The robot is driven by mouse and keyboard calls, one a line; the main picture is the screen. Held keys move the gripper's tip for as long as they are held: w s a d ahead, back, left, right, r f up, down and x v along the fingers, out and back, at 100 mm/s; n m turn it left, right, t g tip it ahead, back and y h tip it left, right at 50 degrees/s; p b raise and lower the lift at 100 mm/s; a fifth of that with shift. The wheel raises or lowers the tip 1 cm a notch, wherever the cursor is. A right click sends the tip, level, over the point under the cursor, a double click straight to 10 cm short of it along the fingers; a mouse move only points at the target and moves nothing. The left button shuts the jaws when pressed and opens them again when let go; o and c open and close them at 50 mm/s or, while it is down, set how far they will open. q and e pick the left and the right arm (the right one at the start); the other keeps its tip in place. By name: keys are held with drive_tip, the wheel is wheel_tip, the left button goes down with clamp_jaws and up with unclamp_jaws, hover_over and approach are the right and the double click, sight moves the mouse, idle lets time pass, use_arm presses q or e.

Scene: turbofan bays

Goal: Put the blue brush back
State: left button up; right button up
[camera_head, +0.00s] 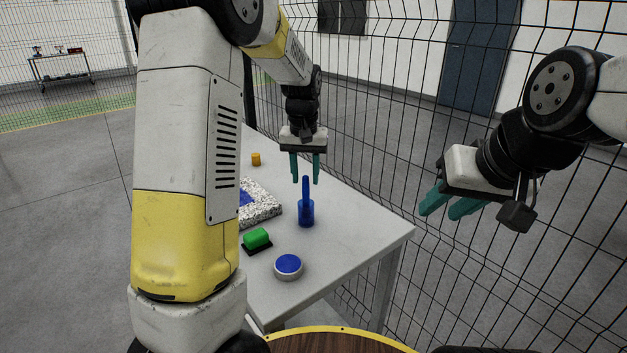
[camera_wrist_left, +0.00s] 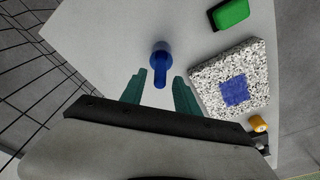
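The blue brush (camera_head: 305,212) stands upright on the grey table, its thin handle pointing up; it also shows in the left wrist view (camera_wrist_left: 161,52). My left gripper (camera_head: 304,182) points down close to the handle's top, its teal fingers apart and empty. In the left wrist view the handle's end lies near the gap between the fingertips (camera_wrist_left: 160,80). A speckled slab (camera_head: 262,205) with a blue square (camera_wrist_left: 234,90) lies left of the brush. A round white piece with a blue top (camera_head: 288,265) sits nearer me. My right gripper (camera_head: 440,212) is open and empty, right of the table.
A green block on a black base (camera_head: 257,239) and a small orange cylinder (camera_head: 256,159) are on the table (camera_head: 345,240). A wire mesh fence (camera_head: 400,150) runs behind and right of it. A round wooden top (camera_head: 340,343) is at the bottom edge.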

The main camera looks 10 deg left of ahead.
use_arm(q)
wheel_tip(320, 180, up, 7)
drive_tip(key=s+a+r+t+h, duration=0.1)
drive_tip(key=s+r, duration=0.2)
drive_tip(key=s, duration=0.4)
drive_tip(key=s+a+r+t+h, duration=0.1)
drive_tip(key=s+r, duration=0.2)
drive_tip(key=s, duration=0.4)
drive_tip(key=s+f+t, duration=0.2)
drive_tip(key=s, duration=1)
drive_tip(key=shift+s+m+t, duration=0.3)
drive_tip(key=shift+s+t, duration=0.05)
drive_tip(key=shift+t, duration=0.05)
drive_tip(key=shift+a, duration=0.15)
